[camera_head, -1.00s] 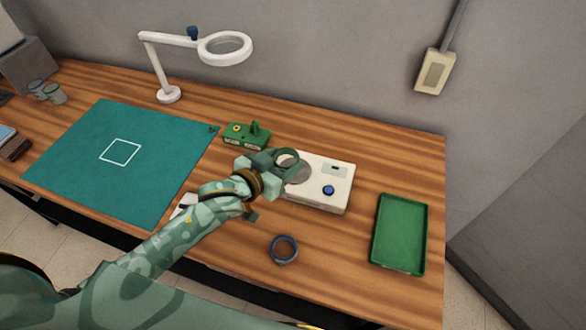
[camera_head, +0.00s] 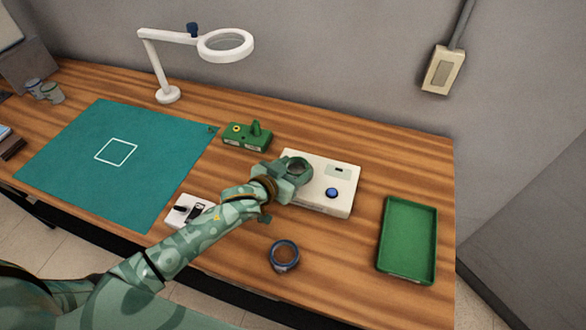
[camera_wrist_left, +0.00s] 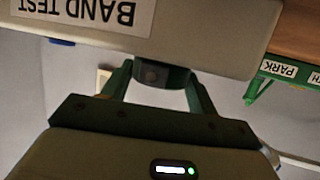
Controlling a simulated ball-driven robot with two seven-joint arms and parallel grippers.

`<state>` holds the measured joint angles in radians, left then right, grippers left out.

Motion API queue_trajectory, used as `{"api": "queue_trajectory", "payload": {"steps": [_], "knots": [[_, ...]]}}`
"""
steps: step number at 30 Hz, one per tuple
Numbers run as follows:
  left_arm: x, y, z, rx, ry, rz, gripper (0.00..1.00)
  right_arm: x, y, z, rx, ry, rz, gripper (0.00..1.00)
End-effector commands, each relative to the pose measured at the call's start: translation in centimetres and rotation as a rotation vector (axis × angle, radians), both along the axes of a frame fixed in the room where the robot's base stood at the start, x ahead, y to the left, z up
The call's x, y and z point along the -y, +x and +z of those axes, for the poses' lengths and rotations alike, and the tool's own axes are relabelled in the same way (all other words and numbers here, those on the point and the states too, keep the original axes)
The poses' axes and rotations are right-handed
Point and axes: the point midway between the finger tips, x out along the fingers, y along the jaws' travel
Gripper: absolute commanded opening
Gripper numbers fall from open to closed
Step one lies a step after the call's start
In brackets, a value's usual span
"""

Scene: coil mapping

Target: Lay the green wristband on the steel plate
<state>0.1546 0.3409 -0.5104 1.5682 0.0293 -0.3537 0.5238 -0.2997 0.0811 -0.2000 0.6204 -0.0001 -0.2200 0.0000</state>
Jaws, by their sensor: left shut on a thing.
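My left gripper (camera_head: 288,178) is shut on the green wristband (camera_head: 307,166), which stands out from the fingertips as a ring. In the head view they are over the left part of the white tester (camera_head: 322,200). The round steel plate on that tester is hidden behind the gripper and band. In the left wrist view the green wristband (camera_wrist_left: 162,75) is between the two fingers, next to the tester's side (camera_wrist_left: 210,40) with its "BAND TEST" label. I cannot tell whether the band touches the plate. My right gripper is not in view.
A blue ring band (camera_head: 284,268) lies in front of the tester. A green tray (camera_head: 408,240) is empty at right. A green block with a peg (camera_head: 247,136) stands behind left. A magnifier lamp (camera_head: 168,95) and a teal mat (camera_head: 90,180) are further left.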

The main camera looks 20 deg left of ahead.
Motion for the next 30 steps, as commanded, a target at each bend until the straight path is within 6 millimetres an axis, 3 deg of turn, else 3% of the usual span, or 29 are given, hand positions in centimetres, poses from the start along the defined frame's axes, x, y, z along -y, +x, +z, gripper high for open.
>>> {"api": "queue_trajectory", "payload": {"steps": [3, 4, 6, 17, 30], "knots": [[0.0, 0.0, -0.4, -0.001, -0.001, 0.000, 0.38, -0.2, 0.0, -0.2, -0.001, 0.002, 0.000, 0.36], [0.0, 0.0, -0.4, -0.001, -0.001, 0.000, 0.62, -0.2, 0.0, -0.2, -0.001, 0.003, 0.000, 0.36], [0.0, 0.0, -0.4, -0.001, -0.001, 0.000, 0.81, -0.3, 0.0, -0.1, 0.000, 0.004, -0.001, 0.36], [-0.1, -0.1, 0.2, 0.000, 0.001, 0.000, 0.81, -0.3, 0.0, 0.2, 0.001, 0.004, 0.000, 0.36], [-3.0, -8.3, 3.5, -0.001, 0.001, 0.001, 0.81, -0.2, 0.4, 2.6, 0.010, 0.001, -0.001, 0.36]]}}
